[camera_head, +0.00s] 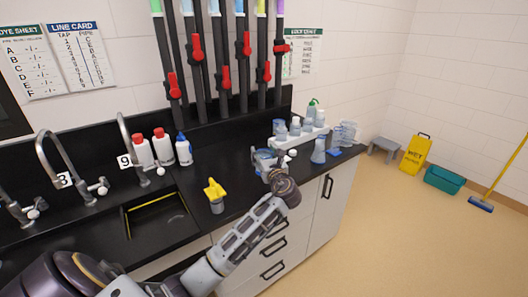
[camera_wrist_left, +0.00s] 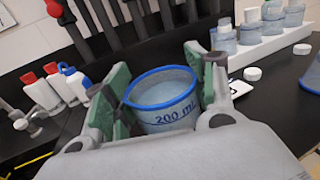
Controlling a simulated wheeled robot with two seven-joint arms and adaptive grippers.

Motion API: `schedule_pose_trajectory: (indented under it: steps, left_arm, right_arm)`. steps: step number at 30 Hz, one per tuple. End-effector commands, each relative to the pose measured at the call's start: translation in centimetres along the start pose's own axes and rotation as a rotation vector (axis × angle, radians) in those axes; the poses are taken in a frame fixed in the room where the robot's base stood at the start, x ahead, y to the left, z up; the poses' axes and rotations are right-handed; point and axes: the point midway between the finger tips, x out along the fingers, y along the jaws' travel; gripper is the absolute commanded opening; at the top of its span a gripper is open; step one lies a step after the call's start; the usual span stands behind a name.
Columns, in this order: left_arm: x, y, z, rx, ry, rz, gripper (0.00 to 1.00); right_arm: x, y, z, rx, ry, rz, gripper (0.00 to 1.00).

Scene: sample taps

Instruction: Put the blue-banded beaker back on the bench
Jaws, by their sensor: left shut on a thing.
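The blue-banded beaker (camera_wrist_left: 163,112) fills the middle of the wrist view, with a blue rim and "200 mL" on its side. It looks close to upright. My left gripper (camera_wrist_left: 160,92) is shut on it, one green-padded finger at each side. In the head view the beaker (camera_head: 263,157) shows partly behind my left gripper (camera_head: 270,165), over the black bench (camera_head: 235,180). Its base is hidden, so I cannot tell whether it touches the bench. My right gripper is not in view.
A white rack (camera_head: 300,134) with several bottles stands behind and right of the gripper. A conical flask (camera_head: 318,152) and clear containers (camera_head: 347,133) are at the right. Bench between cup and gripper is clear.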

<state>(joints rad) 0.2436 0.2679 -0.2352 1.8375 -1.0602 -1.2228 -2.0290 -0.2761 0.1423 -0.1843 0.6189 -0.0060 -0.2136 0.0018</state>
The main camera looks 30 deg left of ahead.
Motion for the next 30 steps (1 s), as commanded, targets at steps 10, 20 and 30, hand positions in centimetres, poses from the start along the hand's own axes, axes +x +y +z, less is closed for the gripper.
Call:
schedule_pose_trajectory:
  steps: [10, 20, 30]
  left_arm:
    - [0.0, 0.0, -0.9, -0.001, -0.002, -0.001, 0.21]
    - [0.0, 0.0, -1.5, 0.0, -0.001, -0.001, 0.21]
    - [0.0, 0.0, -5.0, 0.001, 0.0, 0.0, 0.21]
  right_arm:
    - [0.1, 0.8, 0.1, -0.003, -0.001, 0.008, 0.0]
    - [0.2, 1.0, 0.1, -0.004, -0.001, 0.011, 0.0]
    - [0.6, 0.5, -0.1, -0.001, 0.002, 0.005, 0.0]
